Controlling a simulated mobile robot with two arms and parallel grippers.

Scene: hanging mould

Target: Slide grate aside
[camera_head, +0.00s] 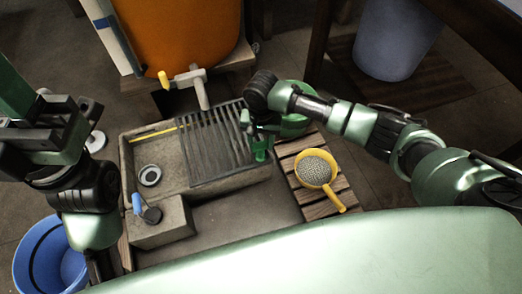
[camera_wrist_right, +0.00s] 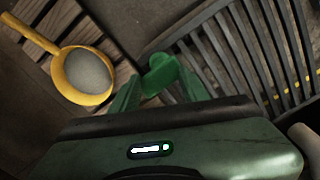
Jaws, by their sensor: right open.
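The dark slatted grate (camera_head: 212,146) lies across the right part of the stone sink (camera_head: 186,200). In the right wrist view the grate (camera_wrist_right: 235,52) fills the upper right. My right gripper (camera_head: 260,150) is at the grate's right edge, open. In the right wrist view its two fingers (camera_wrist_right: 160,88) stand apart, with a small bright green piece (camera_wrist_right: 160,72) showing between them. I cannot tell whether they touch it or the grate. My left gripper (camera_head: 42,128) is off to the left of the sink, away from the grate; its jaw state is unclear.
A yellow sieve (camera_head: 315,169) with grains lies on a wooden slatted rack (camera_head: 308,201) right of the sink. A green round vessel (camera_head: 292,127) is partly behind my right wrist. An orange barrel (camera_head: 183,30) with a tap stands behind. A blue bucket (camera_head: 28,247) is at lower left.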

